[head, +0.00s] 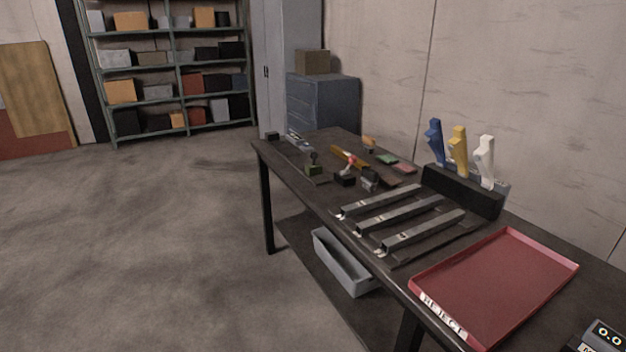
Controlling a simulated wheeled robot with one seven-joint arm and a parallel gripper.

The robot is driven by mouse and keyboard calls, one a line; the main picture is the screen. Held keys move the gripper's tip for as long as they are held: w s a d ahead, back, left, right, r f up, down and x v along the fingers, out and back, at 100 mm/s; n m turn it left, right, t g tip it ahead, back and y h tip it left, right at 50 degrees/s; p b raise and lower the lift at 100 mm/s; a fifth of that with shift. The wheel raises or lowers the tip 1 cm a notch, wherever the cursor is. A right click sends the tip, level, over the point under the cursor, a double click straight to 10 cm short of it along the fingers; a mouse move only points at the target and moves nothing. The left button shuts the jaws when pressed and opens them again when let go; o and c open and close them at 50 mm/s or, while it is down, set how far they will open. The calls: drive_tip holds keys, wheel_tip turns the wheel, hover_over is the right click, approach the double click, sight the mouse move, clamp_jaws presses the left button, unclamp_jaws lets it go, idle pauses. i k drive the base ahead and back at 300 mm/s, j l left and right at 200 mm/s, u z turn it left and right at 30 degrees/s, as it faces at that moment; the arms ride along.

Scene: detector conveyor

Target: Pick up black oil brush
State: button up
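I cannot single out a black oil brush for certain in the head view. Several small dark items lie in the middle of the dark workbench (292,168). Among them are a small olive-and-black item with an upright dark part (314,165) and a low black block with a pink-red top (345,179). A black holder (462,190) near the wall has blue (436,140), yellow (459,150) and white (486,160) handled tools standing in it; none is black. My gripper is not in view.
Three grey metal bars (400,213) lie on a dark plate on the bench. An empty red tray (495,285) marked REJECT is at the near end, beside a device with a display (607,336). A grey bin (343,262) sits below. The floor left is clear.

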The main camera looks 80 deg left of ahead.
sight(370, 178)
drive_tip(key=u, duration=2.4)
drive_tip(key=z, duration=2.5)
drive_tip(key=u, duration=2.5)
drive_tip(key=i+j+u, duration=0.3)
drive_tip(key=i+u, duration=0.25)
